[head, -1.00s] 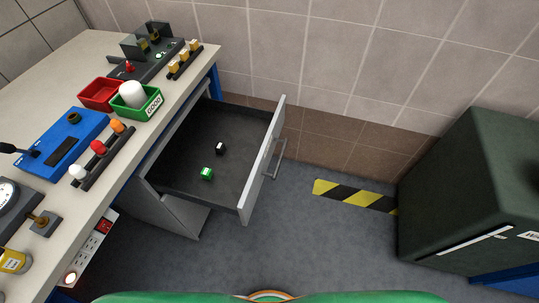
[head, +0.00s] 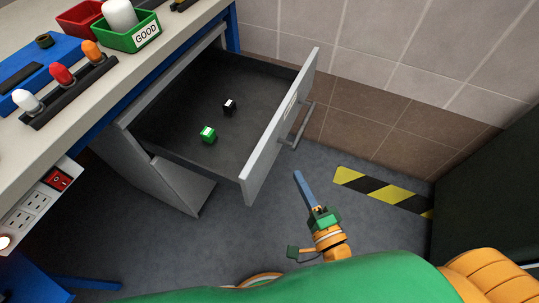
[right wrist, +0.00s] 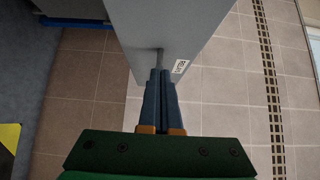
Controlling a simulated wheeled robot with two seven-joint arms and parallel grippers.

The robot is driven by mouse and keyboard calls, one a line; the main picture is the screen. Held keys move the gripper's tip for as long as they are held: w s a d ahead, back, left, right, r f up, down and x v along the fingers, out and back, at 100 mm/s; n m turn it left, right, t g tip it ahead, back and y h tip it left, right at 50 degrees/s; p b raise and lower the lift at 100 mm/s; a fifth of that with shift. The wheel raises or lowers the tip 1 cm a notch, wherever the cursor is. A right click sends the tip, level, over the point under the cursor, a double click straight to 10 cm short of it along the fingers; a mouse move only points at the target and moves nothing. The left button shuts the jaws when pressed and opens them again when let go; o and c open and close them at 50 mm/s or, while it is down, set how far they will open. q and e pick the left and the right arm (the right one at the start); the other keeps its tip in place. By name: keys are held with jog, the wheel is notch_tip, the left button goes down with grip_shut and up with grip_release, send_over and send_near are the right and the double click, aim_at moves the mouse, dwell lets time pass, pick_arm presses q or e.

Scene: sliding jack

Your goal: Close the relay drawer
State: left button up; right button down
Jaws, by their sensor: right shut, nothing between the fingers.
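The relay drawer (head: 178,140) stands pulled out from under the workbench. Its grey front panel (head: 282,125) faces right and carries a bar handle (head: 299,127). A green block (head: 208,134) and a black block (head: 229,107) lie inside. My right gripper (head: 299,174) is shut and empty, in front of the panel on its outer side, nearer to me than the handle. In the right wrist view its fingertips (right wrist: 160,71) point at the grey front panel (right wrist: 185,25), which bears a label. Whether they touch it I cannot tell. My left gripper is not in view.
The workbench (head: 165,70) at left holds a green bin (head: 127,38) and a row of colored lamps (head: 62,74). A power strip (head: 38,205) is on its side. A dark cabinet (head: 485,180) stands at right. Floor with a striped strip (head: 385,192) lies between.

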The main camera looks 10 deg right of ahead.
aim_at(279, 137)
jog(key=w, duration=0.3)
jog(key=w+a, duration=0.1)
jog(key=w, duration=0.5)
jog(key=shift+w+a+r, duration=0.2)
jog(key=shift+a+r, duration=0.05)
jog(key=shift+a, duration=0.15)
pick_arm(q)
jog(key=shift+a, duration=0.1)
